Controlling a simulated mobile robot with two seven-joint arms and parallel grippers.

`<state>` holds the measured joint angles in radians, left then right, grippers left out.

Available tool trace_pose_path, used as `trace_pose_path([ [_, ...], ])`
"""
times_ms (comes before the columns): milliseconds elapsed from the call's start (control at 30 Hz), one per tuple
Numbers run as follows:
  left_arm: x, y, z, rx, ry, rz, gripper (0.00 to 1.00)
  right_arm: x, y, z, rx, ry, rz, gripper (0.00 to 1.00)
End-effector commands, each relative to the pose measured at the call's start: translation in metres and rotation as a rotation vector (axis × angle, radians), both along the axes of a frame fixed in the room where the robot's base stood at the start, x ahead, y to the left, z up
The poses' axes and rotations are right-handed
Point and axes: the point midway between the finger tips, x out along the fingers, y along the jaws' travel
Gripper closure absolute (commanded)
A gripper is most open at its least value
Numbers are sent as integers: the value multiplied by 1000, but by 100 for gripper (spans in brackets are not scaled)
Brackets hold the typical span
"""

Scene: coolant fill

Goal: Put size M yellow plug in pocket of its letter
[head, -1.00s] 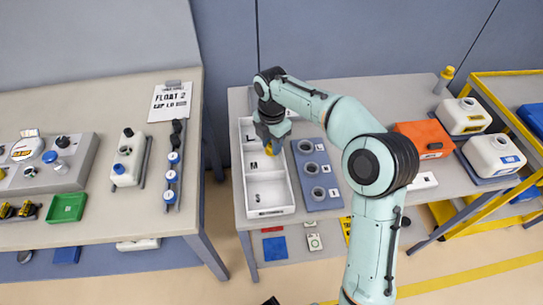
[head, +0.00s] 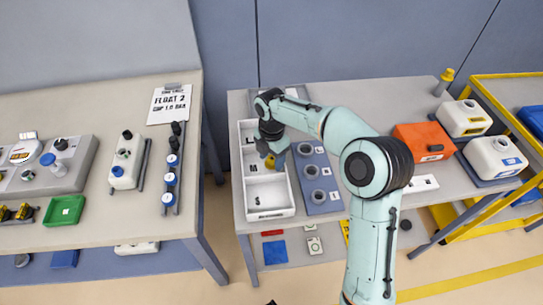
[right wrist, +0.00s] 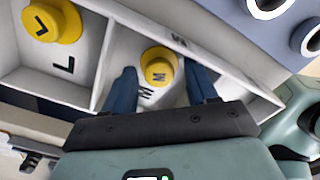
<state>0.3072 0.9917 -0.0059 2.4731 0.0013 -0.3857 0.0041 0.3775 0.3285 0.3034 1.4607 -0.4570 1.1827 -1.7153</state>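The yellow size M plug (right wrist: 160,68) stands upright, letter up, in the M pocket of the white tray (head: 287,206). In the head view this plug (head: 269,162) shows just below my right gripper (head: 271,150). In the right wrist view, the gripper's blue fingers (right wrist: 161,78) stand on either side of the plug, with narrow gaps. The gripper looks open. The pocket's printed letter is partly hidden by the plug. A larger yellow plug marked L (right wrist: 50,22) sits in the L pocket. The S pocket (head: 266,195) looks empty. My left gripper is not in view.
A blue-grey block (head: 318,178) with several round sockets stands right of the tray. An orange box (head: 423,142) and white containers (head: 495,156) are farther right. The left table holds a green tray (head: 64,210) and a sign (head: 170,104).

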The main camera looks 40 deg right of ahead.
Motion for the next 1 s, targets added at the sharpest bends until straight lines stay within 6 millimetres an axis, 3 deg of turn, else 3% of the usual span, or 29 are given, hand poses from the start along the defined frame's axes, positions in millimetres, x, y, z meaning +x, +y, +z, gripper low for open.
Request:
trace_pose_path([
  [367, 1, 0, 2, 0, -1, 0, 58, 1, 0, 10, -1, -3, 0, 43],
  [800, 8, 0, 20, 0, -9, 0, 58, 1, 0, 99, 0, -4, 0, 43],
  [1000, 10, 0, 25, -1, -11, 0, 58, 0, 0, 121, 0, -2, 0, 43],
])
